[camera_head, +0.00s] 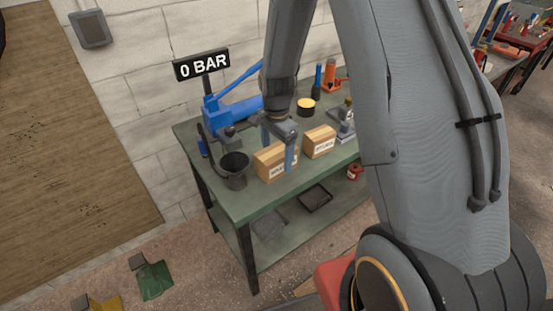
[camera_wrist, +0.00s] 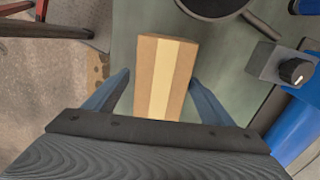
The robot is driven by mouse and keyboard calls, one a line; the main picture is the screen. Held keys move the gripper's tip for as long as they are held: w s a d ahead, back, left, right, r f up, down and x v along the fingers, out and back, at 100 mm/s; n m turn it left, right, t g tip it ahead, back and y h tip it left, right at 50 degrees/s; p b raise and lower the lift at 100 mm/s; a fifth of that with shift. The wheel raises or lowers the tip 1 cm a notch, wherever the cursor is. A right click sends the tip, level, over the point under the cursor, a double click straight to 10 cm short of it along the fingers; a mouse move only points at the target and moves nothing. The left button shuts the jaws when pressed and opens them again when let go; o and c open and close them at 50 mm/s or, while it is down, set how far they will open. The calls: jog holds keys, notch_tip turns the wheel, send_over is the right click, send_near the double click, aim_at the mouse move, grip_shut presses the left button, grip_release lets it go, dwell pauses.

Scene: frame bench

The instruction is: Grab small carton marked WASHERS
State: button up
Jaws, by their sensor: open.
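A small tan carton (camera_head: 268,165) stands on the green bench, with a white label on its front that is partly hidden and too small to read surely. A second small carton (camera_head: 319,142) stands to its right, its label also too small to read. My gripper (camera_head: 278,150) is open at the left carton, with one blue finger crossing in front of its right part. In the wrist view this carton (camera_wrist: 163,80), with a pale tape strip along its top, lies between the spread fingers of my gripper (camera_wrist: 160,78). A gap shows on each side, wider at the left.
A dark bucket (camera_head: 233,172) stands close left of the carton. A blue press (camera_head: 232,108) with a "0 BAR" sign (camera_head: 202,65) is behind. A yellow-topped tin (camera_head: 306,107) stands farther back. Bare bench top (camera_head: 250,203) shows in front.

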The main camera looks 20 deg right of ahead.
jog(key=shift+f+p, duration=0.5)
jog(key=shift+f, duration=1.05)
jog(key=c, duration=1.9)
